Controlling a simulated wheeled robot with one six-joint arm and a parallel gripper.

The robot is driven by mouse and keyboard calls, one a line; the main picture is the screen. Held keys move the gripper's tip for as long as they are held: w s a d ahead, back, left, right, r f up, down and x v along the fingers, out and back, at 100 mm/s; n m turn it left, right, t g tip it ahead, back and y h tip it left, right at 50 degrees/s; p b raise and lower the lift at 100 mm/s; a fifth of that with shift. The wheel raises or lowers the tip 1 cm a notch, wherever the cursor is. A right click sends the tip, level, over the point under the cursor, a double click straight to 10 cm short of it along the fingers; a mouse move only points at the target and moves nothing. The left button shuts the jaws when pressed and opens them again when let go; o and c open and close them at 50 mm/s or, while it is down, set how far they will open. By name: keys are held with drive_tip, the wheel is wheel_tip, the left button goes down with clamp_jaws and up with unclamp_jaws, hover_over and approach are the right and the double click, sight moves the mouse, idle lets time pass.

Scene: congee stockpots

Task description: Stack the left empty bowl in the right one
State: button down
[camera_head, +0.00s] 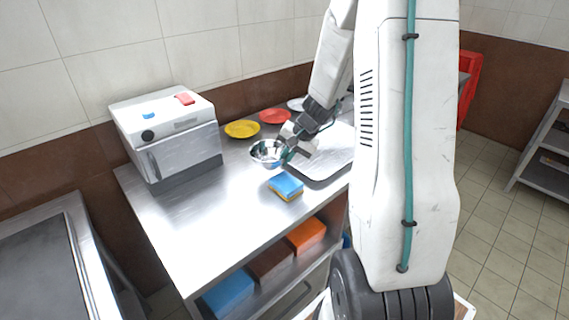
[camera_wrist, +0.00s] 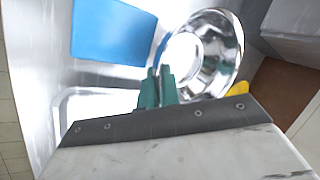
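A shiny metal bowl (camera_head: 265,149) is over the steel counter, left of the tray. It also shows in the wrist view (camera_wrist: 222,45), with its inside visible. My gripper (camera_head: 289,155) is at the bowl's right rim in the head view. In the wrist view its two green fingers (camera_wrist: 160,75) are close together, with the rim at their tips, and look shut on it. I cannot tell whether the bowl rests on the counter or is slightly raised. No second bowl can be made out; my arm hides part of the counter.
A blue and yellow sponge (camera_head: 286,186) lies in front of the bowl. A metal tray (camera_head: 325,172) is to the right. Yellow (camera_head: 241,129) and red (camera_head: 275,116) plates stand behind. A white and grey appliance (camera_head: 167,134) is at the left. The counter's front left is clear.

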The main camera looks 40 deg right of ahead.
drive_tip(key=shift+w+d+f, duration=0.1)
drive_tip(key=shift+w+d, duration=0.45)
drive_tip(key=shift+w, duration=0.3)
drive_tip(key=shift+s+f, duration=0.1)
drive_tip(key=shift+f, duration=1.65)
drive_tip(key=shift+f, duration=0.15)
drive_tip(key=c, duration=1.6)
unclamp_jaws()
drive_tip(key=shift+c, duration=0.2)
